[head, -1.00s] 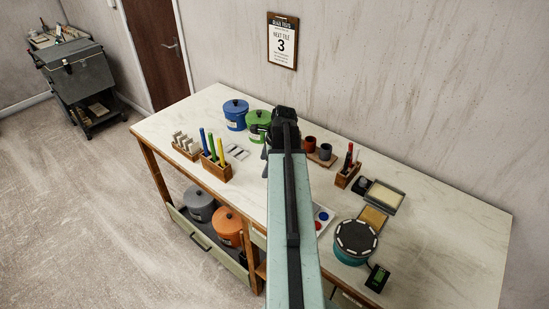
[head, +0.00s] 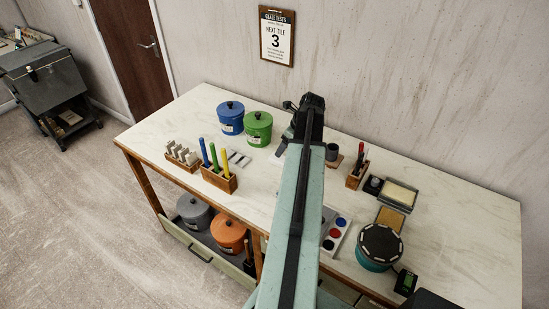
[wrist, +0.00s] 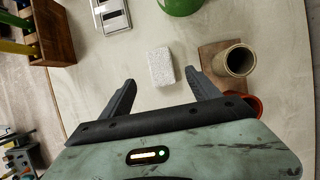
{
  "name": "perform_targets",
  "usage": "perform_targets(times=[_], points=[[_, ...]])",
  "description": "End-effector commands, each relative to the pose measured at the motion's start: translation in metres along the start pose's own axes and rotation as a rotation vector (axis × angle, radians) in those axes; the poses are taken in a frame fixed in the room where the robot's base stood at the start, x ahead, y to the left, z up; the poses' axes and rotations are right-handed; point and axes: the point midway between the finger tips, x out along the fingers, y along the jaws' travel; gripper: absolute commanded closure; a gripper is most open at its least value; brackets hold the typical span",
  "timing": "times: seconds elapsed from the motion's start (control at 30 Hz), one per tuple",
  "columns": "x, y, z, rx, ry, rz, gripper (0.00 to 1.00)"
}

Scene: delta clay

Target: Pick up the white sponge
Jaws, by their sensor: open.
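The white sponge (wrist: 160,67) is a small pale speckled block lying on the worktop. In the wrist view it sits ahead of my gripper (wrist: 160,79), between the lines of its two fingers. The fingers are spread apart and nothing is held. The sponge's near end looks about level with the fingertips, but I cannot tell how far above it they are. In the head view my own arm hides the sponge.
A cup (wrist: 237,59) on a wooden board (wrist: 214,57) stands close right of the sponge. A green lidded pot (head: 258,128) and a blue pot (head: 230,118) stand to the left. The marker holder (head: 219,181) is nearer the front edge.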

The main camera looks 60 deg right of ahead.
Motion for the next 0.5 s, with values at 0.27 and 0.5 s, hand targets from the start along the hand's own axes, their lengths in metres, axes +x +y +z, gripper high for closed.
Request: perform_targets(times=[0.27,0.5], points=[[0.027,-0.003,-0.006,0.005,0.000,-0.003,0.29],[0.035,-0.005,-0.008,0.008,0.000,-0.004,0.29]])
